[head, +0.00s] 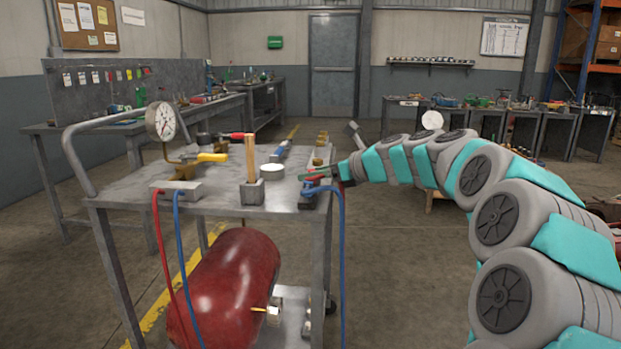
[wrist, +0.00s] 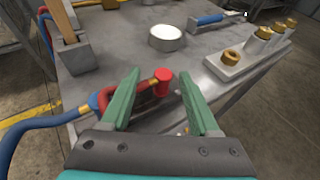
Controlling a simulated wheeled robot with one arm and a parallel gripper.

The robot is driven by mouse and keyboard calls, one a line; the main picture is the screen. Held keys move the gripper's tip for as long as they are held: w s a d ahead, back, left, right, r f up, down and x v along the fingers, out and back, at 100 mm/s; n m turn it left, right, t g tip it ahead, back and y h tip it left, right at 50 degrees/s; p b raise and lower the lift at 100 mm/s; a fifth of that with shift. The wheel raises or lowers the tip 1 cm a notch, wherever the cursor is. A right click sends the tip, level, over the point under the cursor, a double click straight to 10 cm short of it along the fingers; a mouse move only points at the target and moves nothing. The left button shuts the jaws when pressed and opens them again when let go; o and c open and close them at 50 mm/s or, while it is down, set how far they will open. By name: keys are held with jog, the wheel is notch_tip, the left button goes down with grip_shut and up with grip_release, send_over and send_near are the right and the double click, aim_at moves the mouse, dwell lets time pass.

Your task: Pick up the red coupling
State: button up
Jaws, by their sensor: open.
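The red coupling (wrist: 163,80) shows in the wrist view as a bright red cap with a brass part, joined to a red and blue hose, near the cart's edge. My gripper (wrist: 158,85) is open, its two green fingers apart with the coupling between them in the picture, nearer the left finger. I cannot tell whether a finger touches it. In the head view my gripper (head: 322,184) reaches the cart's right front corner, and red (head: 313,178) shows beside the fingers above a dark block.
The metal cart (head: 228,208) carries a pressure gauge (head: 161,121), a wooden-handled tool in a block (head: 251,195), a white round tin (head: 272,171) and brass fittings (wrist: 231,58). A blue hose (head: 342,240) hangs off the right side. A red tank (head: 225,290) lies below.

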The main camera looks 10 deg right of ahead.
jog(key=x, duration=0.4)
jog(key=shift+w+a+f, duration=0.1)
jog(key=shift+w+f, duration=0.15)
jog(key=shift+w, duration=0.1)
grip_shut()
dwell(0.4)
